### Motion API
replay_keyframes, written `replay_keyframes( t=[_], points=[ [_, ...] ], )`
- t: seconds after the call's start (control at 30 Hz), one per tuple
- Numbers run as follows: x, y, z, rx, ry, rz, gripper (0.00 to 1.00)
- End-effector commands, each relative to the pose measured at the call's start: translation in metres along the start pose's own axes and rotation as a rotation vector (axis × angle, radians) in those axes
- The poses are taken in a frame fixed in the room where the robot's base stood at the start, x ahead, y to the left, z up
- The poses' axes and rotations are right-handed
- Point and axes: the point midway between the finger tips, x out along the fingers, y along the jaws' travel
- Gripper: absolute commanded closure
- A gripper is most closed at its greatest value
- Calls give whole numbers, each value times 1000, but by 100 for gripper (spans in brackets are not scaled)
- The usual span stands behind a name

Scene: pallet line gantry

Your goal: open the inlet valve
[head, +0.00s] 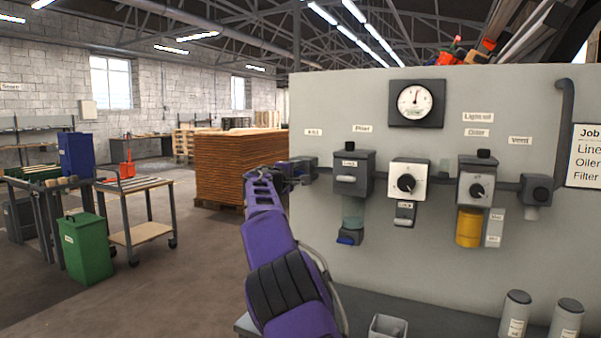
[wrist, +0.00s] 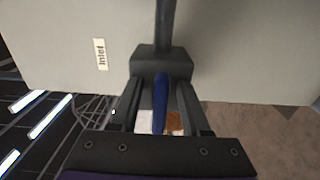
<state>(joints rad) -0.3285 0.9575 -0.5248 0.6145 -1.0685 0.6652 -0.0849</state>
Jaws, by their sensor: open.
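The inlet valve (wrist: 161,61) is a dark block on a grey pipe, next to a label reading "Inlet" (wrist: 100,54) in the wrist view. Its blue lever (wrist: 160,94) points from the block toward my wrist. My gripper (wrist: 159,88) is open, with one finger on each side of the lever and gaps showing between. In the head view the valve (head: 303,169) is at the panel's left edge, and my gripper (head: 282,170) is at it. My gripper hides most of the lever there.
The grey panel (head: 340,255) carries a filter unit (head: 353,174), a regulator (head: 408,183), an oiler (head: 478,184) and a gauge (head: 416,103). A ledge with cups (head: 515,313) runs below. A stack of brown boards (head: 238,165) stands behind on the left. The floor at left is partly free.

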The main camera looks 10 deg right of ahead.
Motion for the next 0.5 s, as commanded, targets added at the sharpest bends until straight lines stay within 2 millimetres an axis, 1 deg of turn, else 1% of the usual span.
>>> replay_keyframes(
  t=[0.13, 0.23, 0.47, 0.5],
  points=[
    [-2, 0, -1, -1, 0, 0, 53],
    [-8, 0, -2, -2, 2, -1, 53],
    [-30, 0, -1, -2, 1, -2, 53],
    [-37, 0, -1, -1, 2, -2, 53]
  ],
)
